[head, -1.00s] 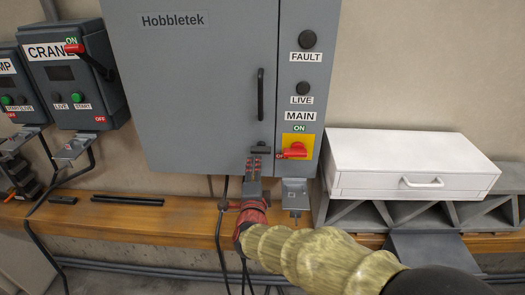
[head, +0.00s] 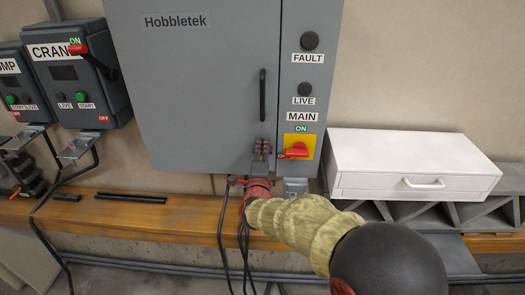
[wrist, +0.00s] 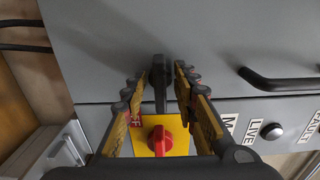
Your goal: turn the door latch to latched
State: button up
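The door latch (wrist: 160,80) is a small black lever on the lower part of the grey cabinet door (head: 205,90). In the wrist view it lies lengthwise between my fingers, which means it lies level across the door. My gripper (wrist: 161,76) is open, with one finger on each side of the latch and a narrow gap showing on both sides. In the head view my gripper (head: 261,147) is up against the lower door and hides the latch. I cannot tell whether the fingertips touch the door.
The red main switch (head: 296,150) on its yellow plate sits close to the right of my gripper; it also shows in the wrist view (wrist: 160,138). The black door handle (head: 262,95) is above. A white drawer unit (head: 415,165) stands right, a wooden ledge (head: 150,215) below.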

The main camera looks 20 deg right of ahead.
jog(key=shift+c, duration=0.2)
grip_shut()
jog(key=shift+f+n+b, duration=0.1)
jog(key=shift+n+b, duration=0.2)
jog(key=shift+b, duration=0.05)
jog(key=n+b, duration=0.2)
jog(key=shift+n, duration=0.3)
jog(key=n+b, duration=0.2)
jog(key=n, duration=0.1)
jog(key=shift+n, duration=0.3)
jog(key=n, duration=1.1)
dwell(0.3)
